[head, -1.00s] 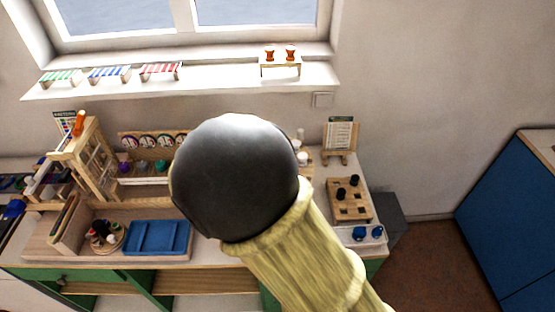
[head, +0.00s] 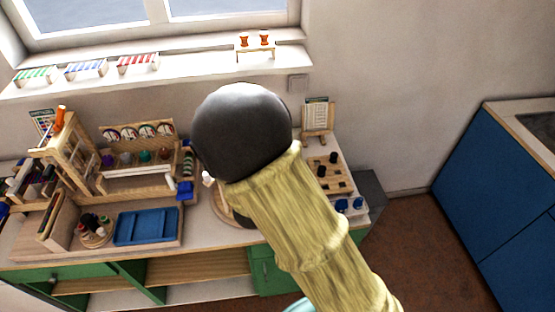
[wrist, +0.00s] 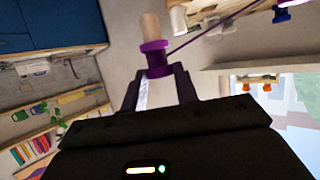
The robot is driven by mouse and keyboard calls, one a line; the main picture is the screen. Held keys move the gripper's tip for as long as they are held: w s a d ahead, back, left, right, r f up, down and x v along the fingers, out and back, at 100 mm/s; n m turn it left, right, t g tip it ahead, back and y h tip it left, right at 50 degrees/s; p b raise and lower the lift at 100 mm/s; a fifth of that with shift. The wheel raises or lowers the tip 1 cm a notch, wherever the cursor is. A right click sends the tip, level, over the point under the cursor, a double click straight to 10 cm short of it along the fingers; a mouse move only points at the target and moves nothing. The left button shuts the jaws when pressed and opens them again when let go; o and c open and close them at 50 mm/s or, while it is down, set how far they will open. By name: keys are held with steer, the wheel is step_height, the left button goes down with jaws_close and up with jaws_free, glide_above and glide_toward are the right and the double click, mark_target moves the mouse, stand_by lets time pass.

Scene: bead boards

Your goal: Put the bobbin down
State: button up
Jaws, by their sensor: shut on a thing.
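A purple bobbin (wrist: 157,60) is between the fingertips of my gripper (wrist: 160,72) in the wrist view. The gripper is shut on it. A purple thread (wrist: 210,30) runs from the bobbin toward the upper right. A pale wooden, peg-like piece (wrist: 150,26) shows just beyond the bobbin; I cannot tell whether it touches it. In the head view my own arm covers the gripper and the bobbin.
The bench (head: 215,237) holds a wooden frame (head: 75,150), a blue tray (head: 146,226), a rack of bobbins (head: 135,178) and a board with dark pegs (head: 325,172). A card stand (head: 318,122) is behind. Blue cabinets (head: 500,190) stand right, with open floor between.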

steer(key=w+d+f+n+y, duration=0.2)
steer(key=d+f, duration=0.6)
steer(key=w+d+f+n+t+y, duration=0.1)
steer(key=w+d+f+n+y, duration=0.1)
steer(key=d+f, duration=0.5)
step_height(320, 180, down, 3)
steer(key=shift+w+d+r+n+y+b, duration=0.2)
steer(key=shift+d+n+y+b, duration=0.2)
steer(key=shift+y, duration=0.4)
